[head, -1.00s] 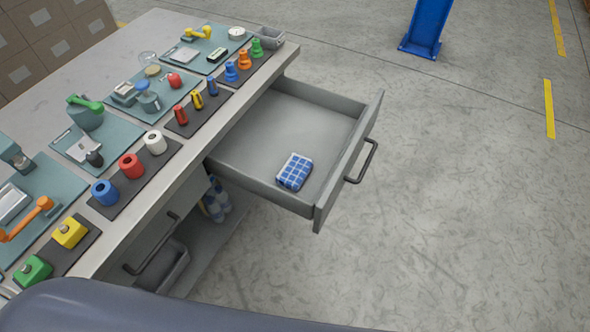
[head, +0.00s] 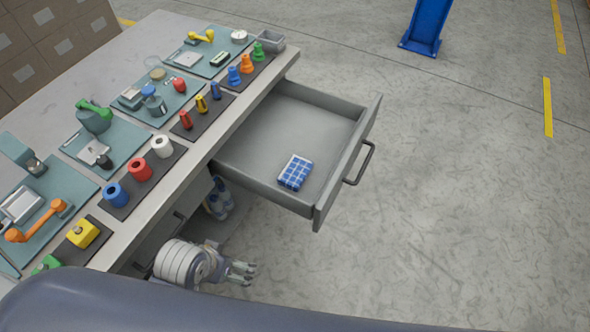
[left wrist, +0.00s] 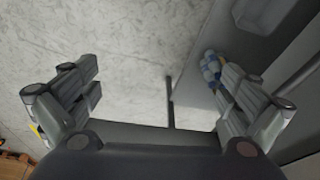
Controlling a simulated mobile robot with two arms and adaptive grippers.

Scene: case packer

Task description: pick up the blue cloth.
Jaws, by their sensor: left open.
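The blue cloth (head: 295,172), a small folded pad with a blue and white check, lies on the floor of the open grey drawer (head: 343,165), toward its front. My left gripper (head: 246,273) is below and left of the drawer in the head view, beside the bench front, apart from the cloth. In the left wrist view its two fingers (left wrist: 162,85) are spread with nothing between them. My right gripper is in neither view.
The bench top (head: 148,215) holds several mats with tools, coloured rolls and small parts. Blue-and-white items (head: 218,200) stand under the drawer. The drawer handle (head: 360,165) sticks out. Floor to the right is clear.

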